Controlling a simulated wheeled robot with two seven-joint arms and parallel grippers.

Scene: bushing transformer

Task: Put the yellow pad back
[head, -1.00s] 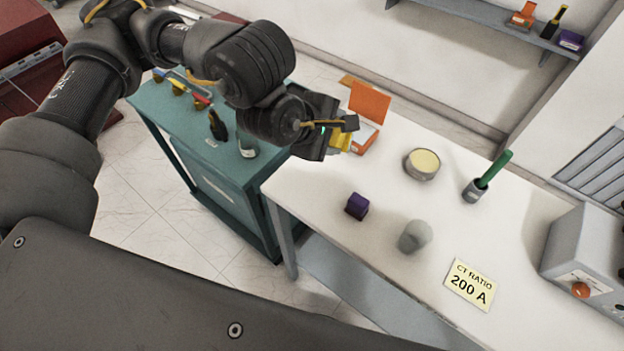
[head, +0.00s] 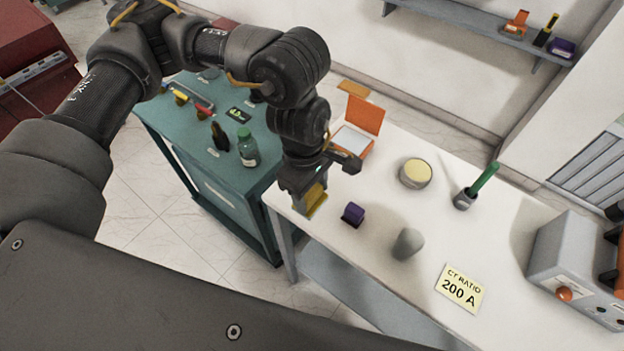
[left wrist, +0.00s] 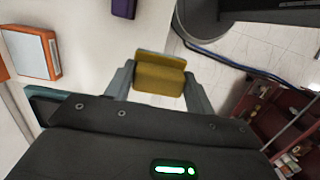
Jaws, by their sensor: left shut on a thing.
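The yellow pad (head: 315,202) is held in my left gripper (head: 309,190), which is shut on it above the near left corner of the white table (head: 385,178). In the left wrist view the yellow pad (left wrist: 160,76) sits between the two fingers of the left gripper (left wrist: 160,84). An open orange box (head: 361,122) with a pale inside stands at the table's far left. It also shows in the left wrist view (left wrist: 32,50).
A purple block (head: 353,213) is just right of the held pad. A grey cylinder (head: 407,243), a round tin (head: 415,172), a green-handled tool (head: 484,180) and a CT ratio card (head: 461,287) stand or lie further right. A teal cabinet (head: 190,140) with a bottle (head: 248,150) is at left.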

